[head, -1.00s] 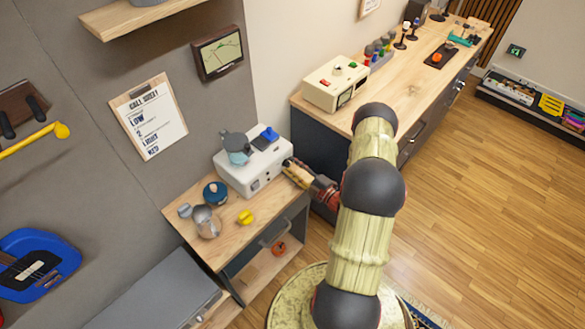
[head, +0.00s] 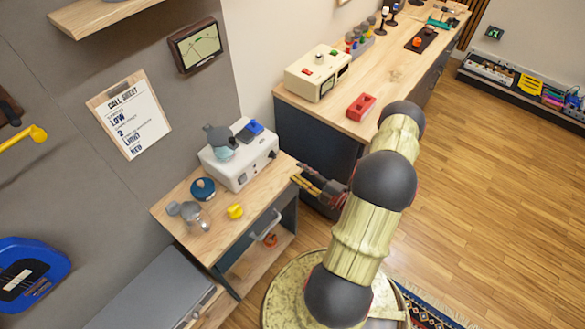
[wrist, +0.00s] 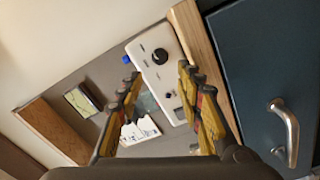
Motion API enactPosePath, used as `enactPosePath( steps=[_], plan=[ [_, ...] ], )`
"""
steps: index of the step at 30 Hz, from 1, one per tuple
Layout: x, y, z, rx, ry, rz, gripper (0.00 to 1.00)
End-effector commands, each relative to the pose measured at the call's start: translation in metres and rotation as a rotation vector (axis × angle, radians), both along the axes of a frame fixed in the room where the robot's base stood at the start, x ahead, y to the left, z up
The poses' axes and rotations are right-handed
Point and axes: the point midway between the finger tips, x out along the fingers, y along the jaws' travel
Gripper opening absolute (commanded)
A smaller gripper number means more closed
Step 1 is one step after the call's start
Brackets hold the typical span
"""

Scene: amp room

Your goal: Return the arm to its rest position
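My arm rises from the lower middle of the head view and bends down behind its dark elbow to my gripper (head: 318,184). The gripper is beside the right edge of the small wooden table, clear of the white box with a knob (head: 240,165). In the wrist view my gripper (wrist: 159,76) has its two yellow-and-black fingers spread apart with nothing between them. The white box (wrist: 163,75) shows beyond the fingers, and a dark blue cabinet front with a metal handle (wrist: 284,132) is at the right. Part of the forearm and wrist is hidden behind the upper arm.
The small table (head: 222,232) also bears a blue-lidded jar (head: 203,189) and a yellow object (head: 235,211). A long counter (head: 390,85) behind my arm bears a cream device (head: 317,72) and a red block (head: 361,107). Open wooden floor (head: 490,190) lies to the right.

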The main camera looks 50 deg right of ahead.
Motion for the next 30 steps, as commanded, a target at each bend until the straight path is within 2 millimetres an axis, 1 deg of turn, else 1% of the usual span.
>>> enactPosePath(
  steps=[3,6,24,26,29,30],
  plan=[
    [-0.0080,-0.0006,-0.0004,0.000,0.001,-0.002,0.37],
    [-0.0102,0.0000,-0.0005,0.000,0.000,0.000,0.37],
    [-0.0103,-0.0001,-0.0004,-0.004,0.000,0.000,0.37],
    [-0.0103,-0.0002,-0.0003,-0.023,-0.001,-0.001,0.37],
    [-0.0103,0.0008,-0.0042,-0.112,0.006,0.002,0.37],
    [-0.0106,0.0046,-0.0071,-0.164,0.013,0.016,0.37]
  ],
)
